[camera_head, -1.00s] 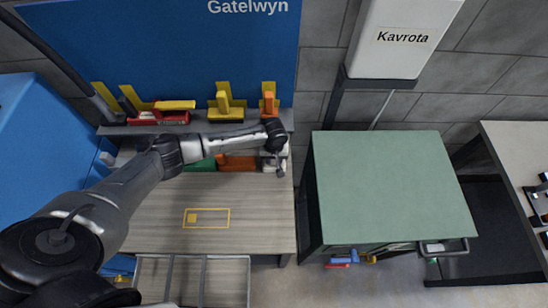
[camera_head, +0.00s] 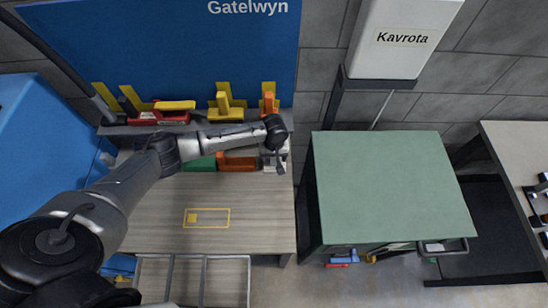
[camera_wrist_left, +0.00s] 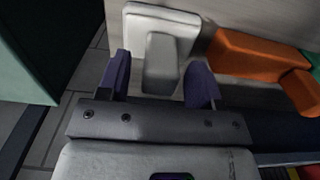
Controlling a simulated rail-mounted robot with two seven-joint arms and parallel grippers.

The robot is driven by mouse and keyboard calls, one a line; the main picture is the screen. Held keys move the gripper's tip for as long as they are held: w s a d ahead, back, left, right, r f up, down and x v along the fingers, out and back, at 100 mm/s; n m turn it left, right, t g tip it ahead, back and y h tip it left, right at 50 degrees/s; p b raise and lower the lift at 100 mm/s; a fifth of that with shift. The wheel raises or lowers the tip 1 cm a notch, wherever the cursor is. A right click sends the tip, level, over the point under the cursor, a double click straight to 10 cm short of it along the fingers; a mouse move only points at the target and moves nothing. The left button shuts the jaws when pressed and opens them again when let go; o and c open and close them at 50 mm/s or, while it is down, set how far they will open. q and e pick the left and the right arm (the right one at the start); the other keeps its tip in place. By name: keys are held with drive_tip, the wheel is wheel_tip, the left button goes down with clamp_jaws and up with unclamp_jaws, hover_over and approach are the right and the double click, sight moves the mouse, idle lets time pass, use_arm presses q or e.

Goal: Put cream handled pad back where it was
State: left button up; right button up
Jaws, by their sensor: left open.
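The cream handled pad (camera_wrist_left: 188,22) lies flat at the back right of the wooden bench, with its raised handle (camera_wrist_left: 162,62) facing my left gripper. In the head view the pad (camera_head: 268,153) is partly hidden by my left wrist. My left gripper (camera_head: 276,168) points down over it. In the left wrist view the dark purple fingers of my left gripper (camera_wrist_left: 159,85) are open, one on each side of the handle. I cannot tell whether they touch it. My right gripper is not in view.
An orange handled piece (camera_head: 237,163) lies just left of the pad, with a green piece (camera_head: 200,164) beyond it. A shelf (camera_head: 190,126) behind holds red, yellow and orange pieces. A yellow outlined rectangle (camera_head: 207,209) marks the bench. The bench front is clear.

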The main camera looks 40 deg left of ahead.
use_arm(q)
wheel_tip(320, 180, up, 9)
drive_tip(key=shift+f+p, duration=0.1)
drive_tip(key=shift+p, duration=0.2)
drive_tip(key=shift+r, duration=0.6)
drive_tip(key=s+d+f+m+t+h, duration=0.1)
drive_tip(key=s+d+f+m, duration=0.25)
drive_tip(key=s+d, duration=0.35)
drive_tip(key=s+d+f+m+t+h, duration=0.1)
drive_tip(key=s+d+f+m, duration=0.1)
drive_tip(key=s+d+m, duration=0.35)
drive_tip(key=s+a+r+y, duration=0.1)
drive_tip(key=s, duration=0.7)
drive_tip(key=s+a+r+m+t, duration=0.1)
drive_tip(key=s+r, duration=0.1)
drive_tip(key=s, duration=0.7)
drive_tip(key=shift+s+r+t+y, duration=0.15)
drive_tip(key=shift+r+t+y, duration=0.15)
drive_tip(key=shift+y, duration=0.1)
drive_tip(key=shift+a, duration=0.1)
wheel_tip(320, 180, up, 16)
drive_tip(key=p, duration=1.6)
